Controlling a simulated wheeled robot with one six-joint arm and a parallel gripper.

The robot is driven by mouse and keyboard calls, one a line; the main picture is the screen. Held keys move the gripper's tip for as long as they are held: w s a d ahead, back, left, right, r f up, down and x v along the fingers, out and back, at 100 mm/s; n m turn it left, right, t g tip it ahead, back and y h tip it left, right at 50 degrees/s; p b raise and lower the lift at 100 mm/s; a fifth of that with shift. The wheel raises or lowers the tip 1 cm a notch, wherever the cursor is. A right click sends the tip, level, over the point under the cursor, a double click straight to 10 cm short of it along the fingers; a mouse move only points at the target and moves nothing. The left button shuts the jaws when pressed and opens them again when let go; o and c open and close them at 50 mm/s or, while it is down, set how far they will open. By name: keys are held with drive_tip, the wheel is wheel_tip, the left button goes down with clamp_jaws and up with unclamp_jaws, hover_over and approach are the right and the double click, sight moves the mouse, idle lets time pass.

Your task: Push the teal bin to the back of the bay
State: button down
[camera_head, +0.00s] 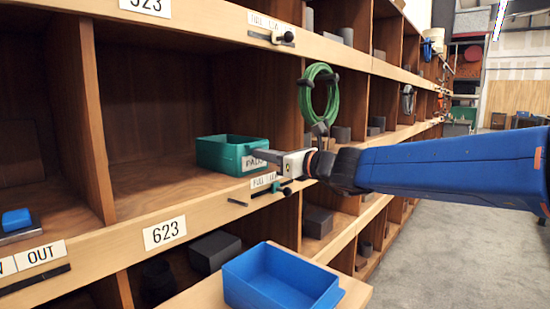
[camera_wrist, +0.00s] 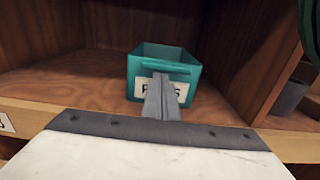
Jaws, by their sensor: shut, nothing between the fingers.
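The teal bin (camera_head: 224,153) stands upright and looks empty on the floor of the open wooden bay (camera_head: 150,180) above the 623 label. It is toward the right side of the bay, close to the front edge. In the wrist view the teal bin (camera_wrist: 181,57) is straight ahead, with a white label on its front. My gripper (camera_head: 255,154) is shut and empty, its fingertips at the bin's front label. In the wrist view the shut fingers (camera_wrist: 160,95) cover the middle of that label; I cannot tell whether they touch it.
A blue bin (camera_head: 280,277) sits on a pulled-out wooden board below. A coiled green cable (camera_head: 319,93) hangs on the shelf front, just above my wrist. The bay's right divider (camera_wrist: 245,60) stands close beside the bin. The bay floor behind and left of the bin is clear.

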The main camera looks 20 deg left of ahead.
sight(251, 172)
drive_tip(key=shift+w+a, duration=0.15)
drive_tip(key=shift+a, duration=0.25)
drive_tip(key=shift+x, duration=2.2)
drive_tip(key=shift+d, duration=0.1)
